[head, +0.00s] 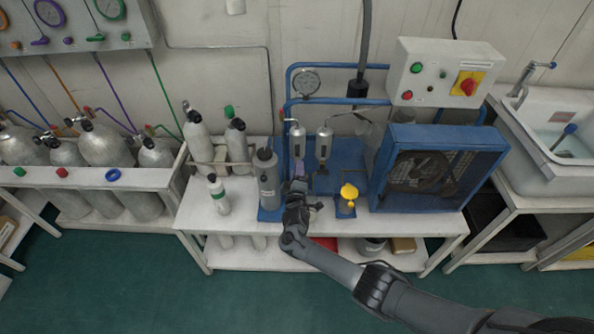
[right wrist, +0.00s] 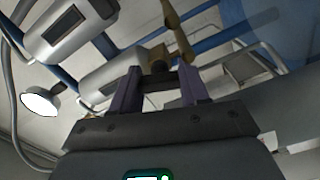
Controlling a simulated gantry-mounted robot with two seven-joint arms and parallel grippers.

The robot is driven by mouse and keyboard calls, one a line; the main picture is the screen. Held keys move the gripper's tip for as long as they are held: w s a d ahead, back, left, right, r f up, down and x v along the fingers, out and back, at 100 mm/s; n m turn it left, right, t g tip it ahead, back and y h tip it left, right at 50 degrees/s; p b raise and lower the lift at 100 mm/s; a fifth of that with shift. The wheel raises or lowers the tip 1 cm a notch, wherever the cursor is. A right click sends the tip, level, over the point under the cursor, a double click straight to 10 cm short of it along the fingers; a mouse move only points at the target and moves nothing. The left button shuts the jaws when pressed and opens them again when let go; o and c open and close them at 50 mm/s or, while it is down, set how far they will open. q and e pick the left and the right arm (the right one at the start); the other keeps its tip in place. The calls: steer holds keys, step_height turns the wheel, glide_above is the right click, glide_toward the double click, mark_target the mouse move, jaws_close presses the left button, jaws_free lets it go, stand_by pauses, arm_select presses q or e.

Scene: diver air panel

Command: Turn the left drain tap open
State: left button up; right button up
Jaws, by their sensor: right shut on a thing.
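The left drain tap shows as a brass body with a lever in the right wrist view (right wrist: 157,56), under a silver filter cylinder. In the head view, that left cylinder (head: 297,140) stands beside a second one (head: 324,144) on the blue compressor frame. My right gripper (head: 299,176) is directly below the left cylinder and hides the tap there. Which way the lever is turned is hard to tell. My left gripper is out of view.
A dark grey cylinder (head: 267,178) stands close to the left of my right gripper. A yellow-topped part (head: 348,193) is close to its right, with the blue fan housing (head: 436,168) beyond. A pressure gauge (head: 306,82) is above.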

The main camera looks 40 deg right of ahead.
steer(key=shift+n, duration=0.8)
steer(key=o, duration=1.1)
steer(key=shift+c, duration=0.2)
steer(key=p+v, duration=0.5)
steer(key=v, duration=0.5)
steer(key=shift+s+a, duration=0.25)
steer(key=shift+s, duration=0.05)
